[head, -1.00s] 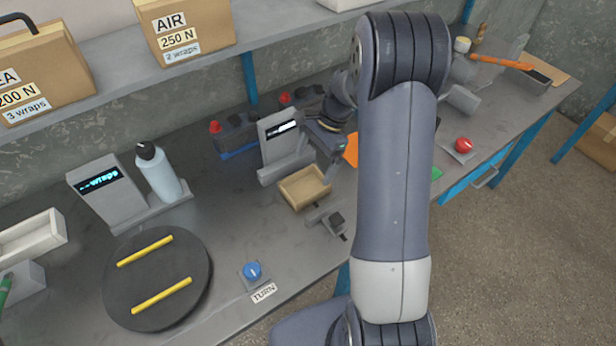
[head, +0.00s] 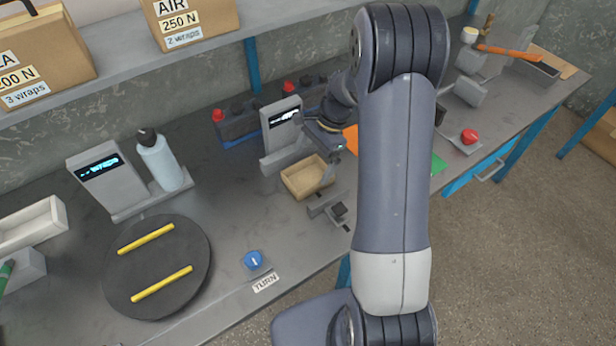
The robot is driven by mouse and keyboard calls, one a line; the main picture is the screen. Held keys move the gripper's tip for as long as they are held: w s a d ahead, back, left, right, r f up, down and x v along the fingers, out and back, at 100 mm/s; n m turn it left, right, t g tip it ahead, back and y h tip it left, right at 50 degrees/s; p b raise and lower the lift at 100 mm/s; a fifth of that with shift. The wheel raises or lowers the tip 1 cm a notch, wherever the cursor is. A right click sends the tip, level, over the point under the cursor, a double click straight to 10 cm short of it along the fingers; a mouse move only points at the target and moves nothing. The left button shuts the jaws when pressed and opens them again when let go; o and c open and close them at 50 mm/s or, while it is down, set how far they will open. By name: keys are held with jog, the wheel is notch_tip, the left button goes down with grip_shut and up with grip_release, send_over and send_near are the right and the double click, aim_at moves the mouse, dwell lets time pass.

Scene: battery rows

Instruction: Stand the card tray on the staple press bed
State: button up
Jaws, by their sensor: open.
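A small tan open tray (head: 308,178), which looks like the card tray, sits upright at mid-bench in front of a grey unit with a lit display (head: 283,122). My gripper (head: 335,153) is open, just above and beside the tray's far right edge. It is small here and partly lost against my arm; I cannot tell whether it touches the tray. A grey fixture with a red button (head: 469,136) stands at the right, partly hidden by my arm. I cannot tell for sure whether it is the staple press; its bed is not clearly seen.
A black turntable (head: 180,250) with yellow strips, a blue knob (head: 253,260) and a bottle (head: 158,163) are at the left. A small grey fixture (head: 328,208) is close in front of the tray. Orange (head: 351,138) and green (head: 438,163) sheets flank my arm. A shelf with boxes (head: 190,22) overhangs.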

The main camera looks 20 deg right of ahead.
aim_at(304, 183)
jog(key=x, duration=0.4)
jog(key=shift+a+f+p, duration=0.1)
jog(key=shift+f+p, duration=0.1)
jog(key=shift+p, duration=0.2)
jog(key=shift+f, duration=0.15)
jog(key=shift+f, duration=0.25)
jog(key=shift+c, duration=0.4)
jog(key=c, duration=0.8)
jog(key=shift+r, duration=0.1)
